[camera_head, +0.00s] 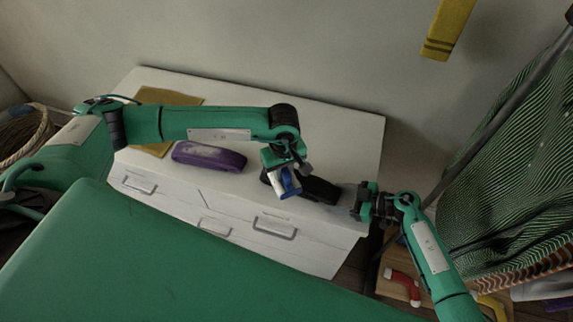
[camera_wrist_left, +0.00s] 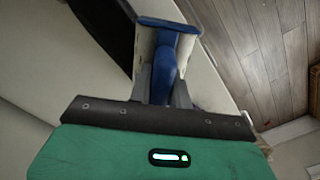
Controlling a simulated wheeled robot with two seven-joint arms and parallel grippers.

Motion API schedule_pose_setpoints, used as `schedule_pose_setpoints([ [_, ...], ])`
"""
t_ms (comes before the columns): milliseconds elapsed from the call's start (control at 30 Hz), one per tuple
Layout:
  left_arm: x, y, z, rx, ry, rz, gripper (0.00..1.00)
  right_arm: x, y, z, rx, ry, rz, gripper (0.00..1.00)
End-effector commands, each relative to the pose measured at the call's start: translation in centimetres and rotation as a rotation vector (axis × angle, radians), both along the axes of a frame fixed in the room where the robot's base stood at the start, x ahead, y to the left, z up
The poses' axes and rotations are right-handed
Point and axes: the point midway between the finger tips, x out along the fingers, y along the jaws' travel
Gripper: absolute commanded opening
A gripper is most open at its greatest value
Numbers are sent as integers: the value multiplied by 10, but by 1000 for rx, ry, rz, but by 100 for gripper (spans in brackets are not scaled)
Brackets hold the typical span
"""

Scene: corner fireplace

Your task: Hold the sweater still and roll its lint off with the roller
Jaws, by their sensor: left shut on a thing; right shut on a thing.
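The dark folded sweater (camera_head: 318,190) lies at the right front of the white dresser top; a dark piece of it shows at the top left of the left wrist view (camera_wrist_left: 108,25). My left gripper (camera_head: 280,172) is shut on the lint roller (camera_head: 287,185), which has a blue handle and a white head. In the left wrist view the roller (camera_wrist_left: 165,62) stands out from between the fingers. The roller is over the sweater's left part; I cannot tell whether they touch. My right gripper (camera_head: 362,201) is shut at the sweater's right end; its fingertips hide what they grip.
A purple folded garment (camera_head: 208,157) lies left of the sweater on the white dresser (camera_head: 330,130), with mustard cloth (camera_head: 165,97) behind. Drawer handles stick out in front. A green patterned cloth (camera_head: 510,160) hangs at the right, beside a dark pole. A wicker basket (camera_head: 25,135) stands far left.

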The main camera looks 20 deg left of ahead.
Motion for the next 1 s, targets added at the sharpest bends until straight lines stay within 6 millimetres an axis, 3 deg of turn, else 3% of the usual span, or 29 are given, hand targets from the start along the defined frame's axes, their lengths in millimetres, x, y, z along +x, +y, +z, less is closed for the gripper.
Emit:
schedule_pose_setpoints([
  [67,2,0,22,-1,-7,-2,0,0,0,1,1,-1,-1,30],
  [600,2,0,68,-1,-5,-1,0,0,0,1,1,0,0,30],
  [1000,1,0,79,0,-3,-1,0,0,0,0,1,-1,0,30],
])
